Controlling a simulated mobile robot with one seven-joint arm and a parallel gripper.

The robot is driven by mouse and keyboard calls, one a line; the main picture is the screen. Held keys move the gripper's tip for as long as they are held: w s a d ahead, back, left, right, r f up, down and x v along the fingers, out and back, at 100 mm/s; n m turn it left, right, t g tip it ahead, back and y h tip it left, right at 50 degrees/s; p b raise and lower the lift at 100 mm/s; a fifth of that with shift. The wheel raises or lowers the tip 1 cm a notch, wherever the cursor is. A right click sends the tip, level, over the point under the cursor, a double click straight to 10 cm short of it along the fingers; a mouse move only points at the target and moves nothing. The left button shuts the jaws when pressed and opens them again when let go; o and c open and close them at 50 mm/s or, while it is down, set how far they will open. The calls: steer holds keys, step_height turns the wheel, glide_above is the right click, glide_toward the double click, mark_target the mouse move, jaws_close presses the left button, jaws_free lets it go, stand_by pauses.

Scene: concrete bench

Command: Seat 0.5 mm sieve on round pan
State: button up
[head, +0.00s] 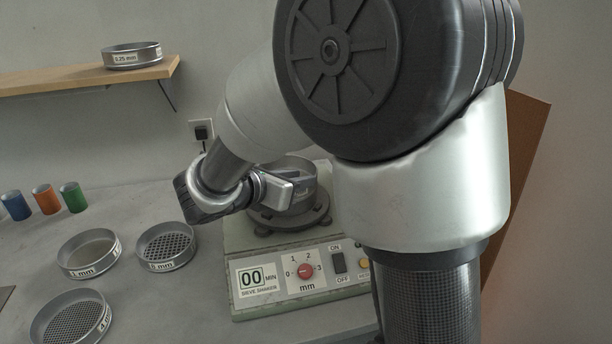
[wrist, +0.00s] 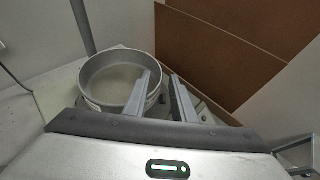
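A grey metal round sieve (head: 297,168) stands on the sieve shaker (head: 243,243), over its dark round base (head: 268,222). It has a label, too small and covered to read, so I cannot confirm that it is the 0.5 mm sieve. In the wrist view the sieve (wrist: 103,77) shows a smooth pale floor. The round pan cannot be told apart beneath it. My gripper (wrist: 160,88) is at the sieve's right-hand wall in the wrist view. Its two fingers are apart, one over the inside of the rim and one outside. In the head view my gripper (head: 285,186) partly covers the sieve.
A sieve marked 8 mm (head: 166,246), another sieve (head: 89,254) and one marked 4 mm (head: 70,318) lie on the bench at left. Blue, orange (head: 46,199) and green cups stand behind. A 0.25 mm sieve (head: 132,56) is on the shelf. A brown panel (wrist: 215,55) stands nearby.

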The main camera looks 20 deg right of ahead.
steer(key=p+v, duration=0.1)
steer(key=v, duration=1.2)
steer(key=shift+a+p, duration=0.2)
steer(key=shift+p, duration=0.15)
steer(key=shift+s+d+r, duration=0.1)
steer(key=shift+s, duration=0.05)
steer(key=s+d+f+m+g+y, duration=0.2)
steer(key=s+d+m+g+y, duration=0.35)
steer(key=s+d+m, duration=0.8)
steer(key=s+a+r+m+t+y+p, duration=0.1)
steer(key=a+r+m+y+p, duration=0.1)
steer(key=r+m+p, duration=0.4)
steer(key=s+a+r+m+t+y+p, duration=0.1)
steer(key=s+a+r+m+y+p, duration=0.1)
steer(key=r+m+p, duration=0.4)
step_height(320, 180, up, 5)
steer(key=p, duration=0.4)
steer(key=shift+s+a+m, duration=0.2)
steer(key=shift+a+m, duration=0.15)
